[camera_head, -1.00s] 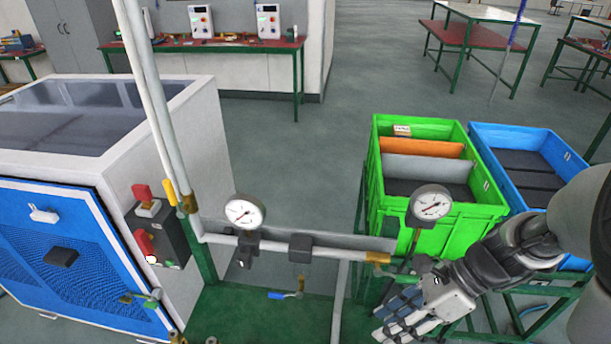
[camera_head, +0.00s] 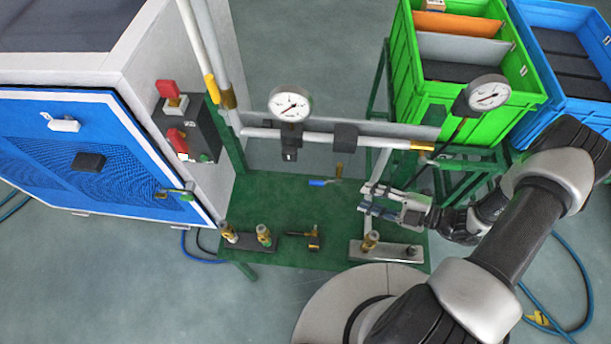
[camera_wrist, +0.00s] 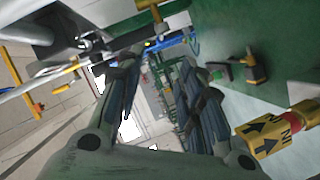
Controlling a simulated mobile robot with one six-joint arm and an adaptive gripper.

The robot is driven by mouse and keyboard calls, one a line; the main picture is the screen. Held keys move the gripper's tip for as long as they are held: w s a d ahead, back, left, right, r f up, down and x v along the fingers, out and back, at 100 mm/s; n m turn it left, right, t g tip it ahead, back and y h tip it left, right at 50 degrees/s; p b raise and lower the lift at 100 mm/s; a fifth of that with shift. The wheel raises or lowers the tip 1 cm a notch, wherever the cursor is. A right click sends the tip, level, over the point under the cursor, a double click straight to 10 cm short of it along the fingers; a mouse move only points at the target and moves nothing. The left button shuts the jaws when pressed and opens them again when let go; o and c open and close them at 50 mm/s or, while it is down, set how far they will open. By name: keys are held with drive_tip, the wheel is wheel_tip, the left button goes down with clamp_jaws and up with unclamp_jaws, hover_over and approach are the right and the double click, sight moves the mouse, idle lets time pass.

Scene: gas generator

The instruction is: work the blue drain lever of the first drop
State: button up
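The blue drain lever (camera_head: 318,182) is a small blue handle on a brass valve (camera_head: 338,172) below the grey pipe, over the green table. In the wrist view a blue bar, likely this lever (camera_wrist: 178,42), lies beyond the fingertips. My gripper (camera_head: 367,199) is to the right of the lever and nearer the camera, with a gap between them. Its fingers point left and stand apart. In the wrist view my gripper (camera_wrist: 158,75) is open with nothing between its fingers.
Brass fittings (camera_head: 264,235) stand on the green table (camera_head: 300,208) below. A blue-fronted cabinet (camera_head: 60,160) is left; green (camera_head: 462,122) and blue crates (camera_head: 565,70) are at the upper right.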

sight(324, 185)
drive_tip(key=b+x, duration=0.3)
drive_tip(key=x, duration=1.3)
drive_tip(key=shift+a+f, duration=0.15)
drive_tip(key=shift+a, duration=0.1)
clamp_jaws()
